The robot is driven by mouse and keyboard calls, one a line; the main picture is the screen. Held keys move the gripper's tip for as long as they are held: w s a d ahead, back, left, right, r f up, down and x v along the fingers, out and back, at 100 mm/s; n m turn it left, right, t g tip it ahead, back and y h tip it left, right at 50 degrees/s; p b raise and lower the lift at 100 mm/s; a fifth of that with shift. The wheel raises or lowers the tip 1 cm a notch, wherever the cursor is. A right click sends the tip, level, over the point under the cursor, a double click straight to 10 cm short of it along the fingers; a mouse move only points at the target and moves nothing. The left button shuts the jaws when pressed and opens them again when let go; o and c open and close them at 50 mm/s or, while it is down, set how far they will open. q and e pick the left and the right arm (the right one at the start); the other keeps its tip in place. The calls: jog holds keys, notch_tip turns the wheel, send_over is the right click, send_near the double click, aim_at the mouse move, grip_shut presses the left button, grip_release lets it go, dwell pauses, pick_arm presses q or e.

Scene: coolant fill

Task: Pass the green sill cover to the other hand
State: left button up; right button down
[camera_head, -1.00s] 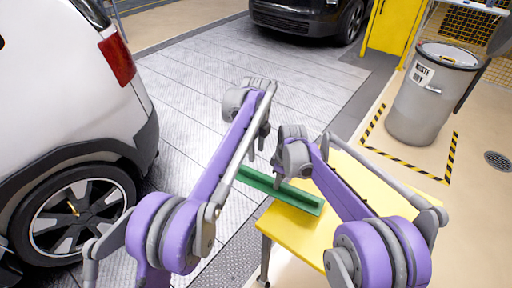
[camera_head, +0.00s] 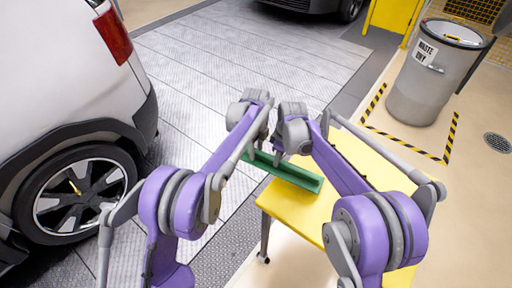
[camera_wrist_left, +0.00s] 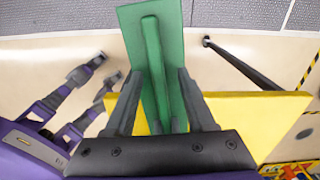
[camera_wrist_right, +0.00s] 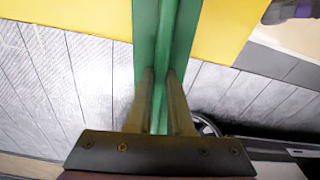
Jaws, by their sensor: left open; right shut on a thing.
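The green sill cover (camera_head: 298,176) is a long channel-shaped strip held above the yellow table's left edge. My right gripper (camera_head: 279,160) is shut on its raised rib; in the right wrist view (camera_wrist_right: 160,74) the fingers pinch the rib from both sides. My left gripper (camera_head: 247,158) is at the cover's left end, close beside the right one. In the left wrist view (camera_wrist_left: 160,76) its fingers are open, one on each side of the rib of the cover (camera_wrist_left: 153,40), with gaps visible. The left end of the cover is partly hidden by the left arm in the head view.
The yellow table (camera_head: 370,162) stands below and right of the cover, its top bare where visible. A white car (camera_head: 60,60) stands at the left. A grey waste bin (camera_head: 425,85) stands at the back right inside floor markings. Grey floor panels (camera_head: 200,60) are clear behind.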

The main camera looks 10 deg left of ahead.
pick_arm(q)
grip_shut()
pick_arm(e)
jog(key=c, duration=0.7)
grip_release()
jog(key=shift+c, duration=0.2)
